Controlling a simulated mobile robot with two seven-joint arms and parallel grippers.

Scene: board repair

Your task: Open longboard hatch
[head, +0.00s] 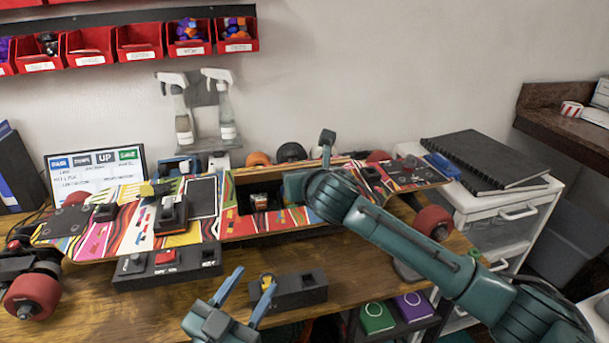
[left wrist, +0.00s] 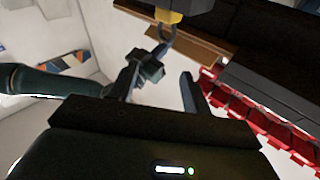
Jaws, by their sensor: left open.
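The longboard (head: 125,215) lies across the workbench in the head view, its deck patterned in bright colours. A dark rectangular recess (head: 240,208) shows in its middle, with a small part (head: 260,202) inside. I cannot clearly make out a hatch lid; my right arm covers the recess's right side. My left gripper (head: 256,278) is open at the bottom, in front of the board and apart from it, with its two fingers pointing up. My right gripper (head: 312,170) is over the right part of the recess; its jaw gap and any contact are unclear.
A black block (head: 302,290) with sockets sits on the bench in front of the board. Red bins (head: 140,40) hang on the wall; they show in the left wrist view (left wrist: 245,112) too. Spray bottles (head: 222,110) stand behind. A white drawer unit (head: 500,205) stands at the right.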

